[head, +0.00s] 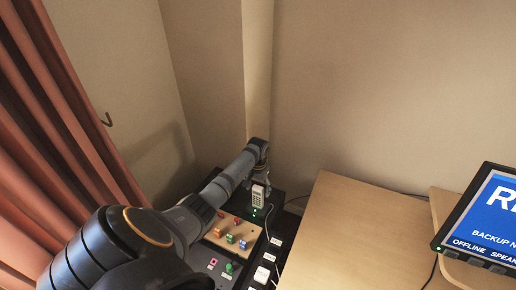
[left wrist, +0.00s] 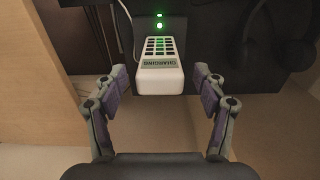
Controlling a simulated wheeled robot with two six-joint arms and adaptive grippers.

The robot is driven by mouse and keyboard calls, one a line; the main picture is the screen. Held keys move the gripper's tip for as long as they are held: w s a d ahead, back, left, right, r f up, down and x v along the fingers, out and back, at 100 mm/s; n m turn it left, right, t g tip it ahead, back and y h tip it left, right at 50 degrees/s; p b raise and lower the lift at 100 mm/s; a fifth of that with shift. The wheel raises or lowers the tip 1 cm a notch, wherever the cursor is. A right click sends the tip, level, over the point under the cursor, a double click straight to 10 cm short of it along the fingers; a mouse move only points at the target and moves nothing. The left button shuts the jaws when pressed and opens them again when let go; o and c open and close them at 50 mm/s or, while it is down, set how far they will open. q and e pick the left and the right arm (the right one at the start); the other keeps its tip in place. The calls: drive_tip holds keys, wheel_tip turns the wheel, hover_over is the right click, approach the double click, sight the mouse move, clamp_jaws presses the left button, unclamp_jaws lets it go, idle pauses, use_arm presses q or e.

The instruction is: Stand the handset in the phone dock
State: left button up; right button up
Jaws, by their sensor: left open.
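The white handset (head: 259,196) stands upright in the dark phone dock (head: 254,213) at the far end of the low black surface by the wall. In the left wrist view the handset (left wrist: 160,72) shows a screen reading "CHARGING", and green lights glow on the dock (left wrist: 172,27) beside it. My left gripper (head: 257,178) is at the handset, partly hidden by its own wrist. In the left wrist view the gripper (left wrist: 158,78) is open, one finger on each side of the handset, with a gap on both sides. My right gripper is out of view.
A wooden desk (head: 345,235) with a blue screen (head: 490,220) is at the right. A red curtain (head: 60,130) hangs at the left.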

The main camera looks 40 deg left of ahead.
use_arm(q)
wheel_tip(320, 180, up, 10)
drive_tip(key=shift+f, duration=0.15)
idle(0.3)
